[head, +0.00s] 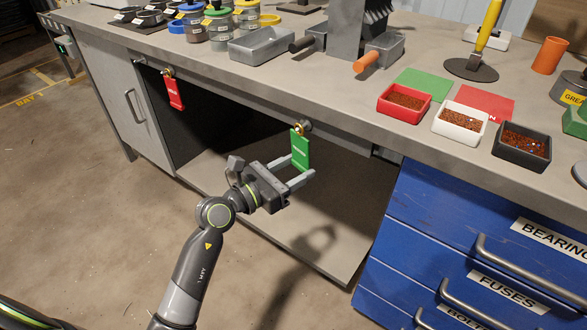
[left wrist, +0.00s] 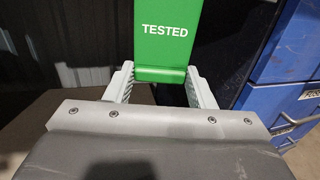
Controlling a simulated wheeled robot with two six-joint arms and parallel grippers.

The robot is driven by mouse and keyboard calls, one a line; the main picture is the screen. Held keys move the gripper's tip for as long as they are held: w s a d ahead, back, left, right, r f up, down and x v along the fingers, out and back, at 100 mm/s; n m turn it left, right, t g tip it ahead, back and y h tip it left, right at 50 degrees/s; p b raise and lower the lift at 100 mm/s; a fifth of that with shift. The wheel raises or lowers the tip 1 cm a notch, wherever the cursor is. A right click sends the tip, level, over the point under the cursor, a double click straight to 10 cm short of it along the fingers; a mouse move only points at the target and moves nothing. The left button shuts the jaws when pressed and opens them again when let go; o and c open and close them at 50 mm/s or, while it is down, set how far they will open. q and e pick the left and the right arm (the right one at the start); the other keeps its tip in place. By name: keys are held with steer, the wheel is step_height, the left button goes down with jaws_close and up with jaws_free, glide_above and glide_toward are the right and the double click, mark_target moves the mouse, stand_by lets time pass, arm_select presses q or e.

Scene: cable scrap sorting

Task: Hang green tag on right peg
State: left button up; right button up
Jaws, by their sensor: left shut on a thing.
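The green tag (head: 300,152) stands upright under the bench's front edge, at the right peg (head: 306,126). A brass-coloured ring shows at its top beside the peg; I cannot tell whether the ring is around the peg. My left gripper (head: 302,166) is shut on the lower part of the tag, one finger on each side. In the left wrist view the tag (left wrist: 165,30) reads "TESTED" and sits between the fingertips (left wrist: 160,72). Its top and the peg are outside that view. My right gripper is not in view.
A red tag (head: 175,93) hangs at the left peg (head: 168,72). Blue drawers (head: 440,215) with protruding handles stand to the right. The bench top (head: 330,92) carries trays, jars and tools. Open space lies below the bench edge, above a grey lower shelf (head: 320,235).

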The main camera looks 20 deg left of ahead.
arm_select(q)
steer(key=o, duration=1)
steer(key=shift+c, duration=0.2)
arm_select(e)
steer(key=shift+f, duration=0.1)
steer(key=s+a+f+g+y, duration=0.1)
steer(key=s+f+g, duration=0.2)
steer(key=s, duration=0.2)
arm_select(q)
steer(key=v, duration=1.7)
steer(key=shift+s, duration=0.2)
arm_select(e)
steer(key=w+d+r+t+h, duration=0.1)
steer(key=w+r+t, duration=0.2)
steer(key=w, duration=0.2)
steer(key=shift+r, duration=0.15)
arm_select(q)
steer(key=shift+r, duration=0.1)
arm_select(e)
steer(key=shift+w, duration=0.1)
